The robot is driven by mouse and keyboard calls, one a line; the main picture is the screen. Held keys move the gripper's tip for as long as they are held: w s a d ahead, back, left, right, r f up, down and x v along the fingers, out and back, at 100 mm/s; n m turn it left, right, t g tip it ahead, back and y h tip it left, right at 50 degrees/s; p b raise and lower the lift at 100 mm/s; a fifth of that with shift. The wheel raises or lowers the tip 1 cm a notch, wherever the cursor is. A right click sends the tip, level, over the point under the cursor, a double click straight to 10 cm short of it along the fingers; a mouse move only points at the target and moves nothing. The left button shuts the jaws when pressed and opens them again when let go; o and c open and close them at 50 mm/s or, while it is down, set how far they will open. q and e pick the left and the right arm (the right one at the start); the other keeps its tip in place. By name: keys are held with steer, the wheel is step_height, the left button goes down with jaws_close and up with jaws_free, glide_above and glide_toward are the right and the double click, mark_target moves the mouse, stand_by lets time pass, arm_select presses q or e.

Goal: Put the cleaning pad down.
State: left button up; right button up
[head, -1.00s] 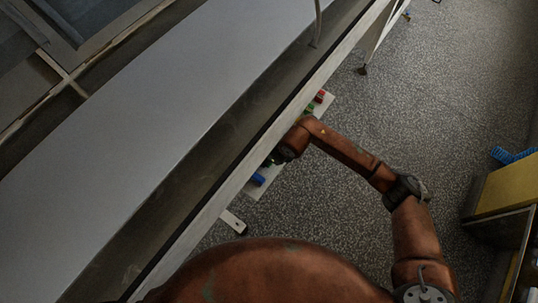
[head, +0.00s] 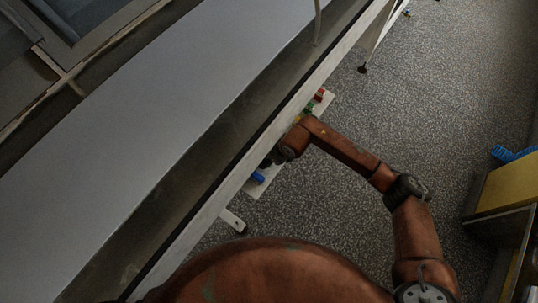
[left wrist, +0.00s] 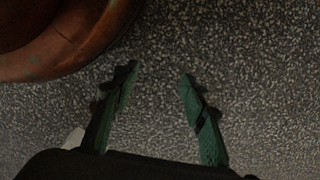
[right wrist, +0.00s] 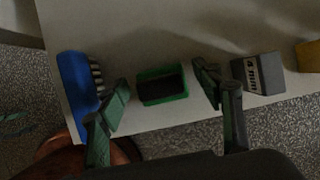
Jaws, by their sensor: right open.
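A green block with a dark top, which I take to be the cleaning pad (right wrist: 162,86), lies on a pale shelf (right wrist: 200,28) in the right wrist view. My right gripper (right wrist: 164,78) is open, with one finger on each side of the pad and a visible gap on both sides. In the head view my right wrist covers the pad's place on the shelf (head: 252,190). My left gripper (left wrist: 156,82) is open and empty above the speckled floor in the left wrist view.
On the shelf, a blue brush (right wrist: 74,88) lies left of the pad, a grey block (right wrist: 258,73) right of it, and a yellow item (right wrist: 309,56) farther right. In the head view a long counter (head: 150,110) runs beside the shelf. A yellow-sided box (head: 508,188) stands right.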

steer(key=shift+r, duration=0.2)
steer(key=shift+d+r, duration=0.1)
steer(key=shift+r, duration=0.15)
steer(key=p+v, duration=0.3)
steer(key=v, duration=0.3)
arm_select(q)
steer(key=s+a+f, duration=0.1)
steer(key=s+f, duration=0.4)
steer(key=f, duration=0.2)
steer(key=shift+a, duration=0.4)
arm_select(e)
steer(key=shift+s+d+r, duration=0.1)
steer(key=shift+s+r, duration=0.05)
steer(key=shift+r, duration=0.25)
arm_select(q)
steer(key=shift+f, duration=0.1)
